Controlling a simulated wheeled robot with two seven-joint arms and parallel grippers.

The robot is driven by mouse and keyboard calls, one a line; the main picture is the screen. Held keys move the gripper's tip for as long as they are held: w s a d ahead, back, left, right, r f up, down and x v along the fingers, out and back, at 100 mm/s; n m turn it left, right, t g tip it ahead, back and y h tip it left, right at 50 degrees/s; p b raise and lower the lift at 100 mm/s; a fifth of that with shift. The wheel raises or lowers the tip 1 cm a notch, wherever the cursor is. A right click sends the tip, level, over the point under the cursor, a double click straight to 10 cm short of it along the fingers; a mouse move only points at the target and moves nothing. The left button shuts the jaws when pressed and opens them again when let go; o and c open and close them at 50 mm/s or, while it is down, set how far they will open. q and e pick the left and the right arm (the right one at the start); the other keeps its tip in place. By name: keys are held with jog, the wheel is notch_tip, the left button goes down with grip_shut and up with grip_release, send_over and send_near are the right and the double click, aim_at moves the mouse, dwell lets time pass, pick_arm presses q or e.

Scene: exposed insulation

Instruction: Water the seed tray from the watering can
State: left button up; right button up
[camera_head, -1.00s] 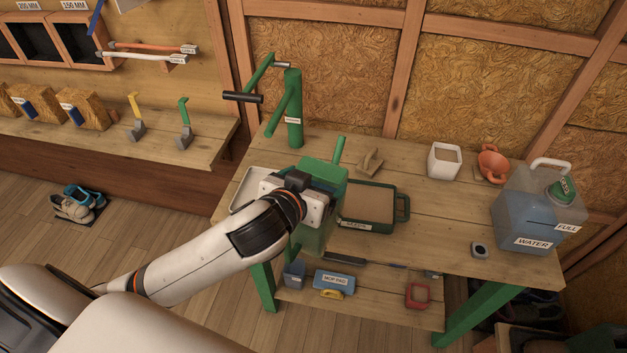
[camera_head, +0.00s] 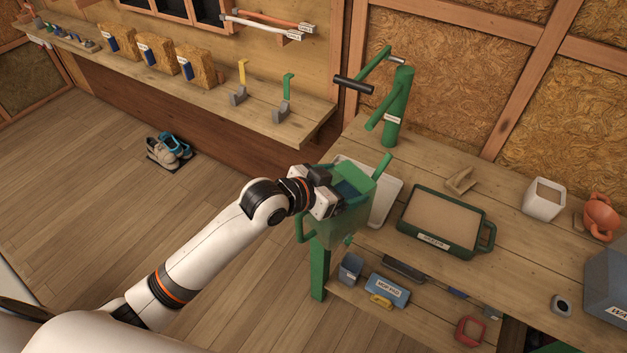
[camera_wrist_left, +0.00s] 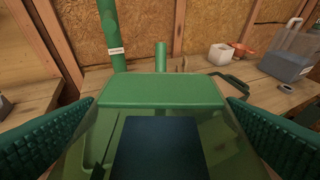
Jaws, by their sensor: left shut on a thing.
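My left gripper (camera_head: 328,196) is shut on the green watering can (camera_head: 341,226) and holds it near the left edge of the workbench, above a white tray (camera_head: 384,190). In the left wrist view the can (camera_wrist_left: 155,92) fills the middle between my two fingers, with a dark blue patch inside or behind its translucent body. The seed tray (camera_head: 405,225), green-rimmed with a brown filling and a label on its front, lies on the bench to the right of the can, apart from it. My right gripper is not in view.
A green hand-pump stand (camera_head: 397,110) rises at the back left of the bench. A wooden piece (camera_head: 460,182), a white pot (camera_head: 543,199), an orange pot (camera_head: 601,216) and a water container (camera_head: 608,285) stand to the right. A lower shelf holds a blue box (camera_head: 387,289). Floor is open at left.

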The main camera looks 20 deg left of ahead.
pick_arm(q)
jog(key=w+d+r+m+g+h, duration=0.1)
jog(key=w+d+m+g+h, duration=0.1)
jog(key=d, duration=0.3)
jog(key=w+d+r+m+g+h+b, duration=0.1)
jog(key=w+d+r+m+g+h, duration=0.1)
jog(key=d, duration=0.4)
jog(key=shift+w+d+m+g, duration=0.3)
jog(key=shift+m+g, duration=0.5)
jog(key=shift+m, duration=0.4)
